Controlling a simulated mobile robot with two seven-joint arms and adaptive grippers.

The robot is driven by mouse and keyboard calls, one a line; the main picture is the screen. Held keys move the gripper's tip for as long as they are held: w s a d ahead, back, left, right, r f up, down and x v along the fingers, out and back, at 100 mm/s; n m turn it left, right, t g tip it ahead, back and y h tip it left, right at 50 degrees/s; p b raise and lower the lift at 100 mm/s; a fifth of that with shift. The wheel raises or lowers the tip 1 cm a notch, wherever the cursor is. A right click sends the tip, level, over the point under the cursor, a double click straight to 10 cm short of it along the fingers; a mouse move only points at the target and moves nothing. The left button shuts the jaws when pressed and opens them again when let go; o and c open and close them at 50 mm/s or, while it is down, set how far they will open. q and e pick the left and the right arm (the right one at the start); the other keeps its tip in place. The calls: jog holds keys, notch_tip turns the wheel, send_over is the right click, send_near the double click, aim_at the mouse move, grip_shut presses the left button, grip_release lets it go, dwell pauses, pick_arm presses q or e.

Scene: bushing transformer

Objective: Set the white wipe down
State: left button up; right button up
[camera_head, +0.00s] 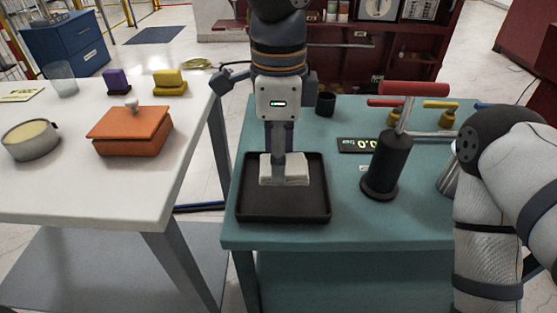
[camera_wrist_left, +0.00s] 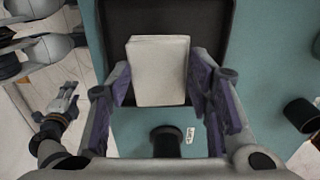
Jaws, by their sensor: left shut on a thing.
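The white wipe (camera_head: 297,171) is a folded pale pad over the black tray (camera_head: 285,214), near its far side. It also shows as a pale block in the left wrist view (camera_wrist_left: 158,70). My left gripper (camera_head: 284,178) points down and is shut on the wipe, one finger on each side (camera_wrist_left: 158,88). I cannot tell whether the wipe touches the tray floor. My right gripper (camera_wrist_left: 70,94) shows small at the left of the left wrist view, and its jaws are too small to read.
A black holder (camera_head: 386,160) with a red-handled tool stands right of the tray, near a scale display (camera_head: 357,145). A black cup (camera_head: 325,103) stands behind. The white table (camera_head: 85,195) at left bears an orange box (camera_head: 131,131) and a round dish (camera_head: 30,139).

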pick_arm(q)
jog(key=shift+w+f, duration=0.2)
jog(key=shift+f, duration=0.7)
jog(key=shift+w+f, duration=0.15)
jog(key=shift+f, duration=0.75)
jog(key=shift+f, duration=0.1)
jog(key=shift+f, duration=0.15)
jog(key=o, duration=1)
notch_tip(320, 180, up, 12)
jog(key=shift+r, duration=0.2)
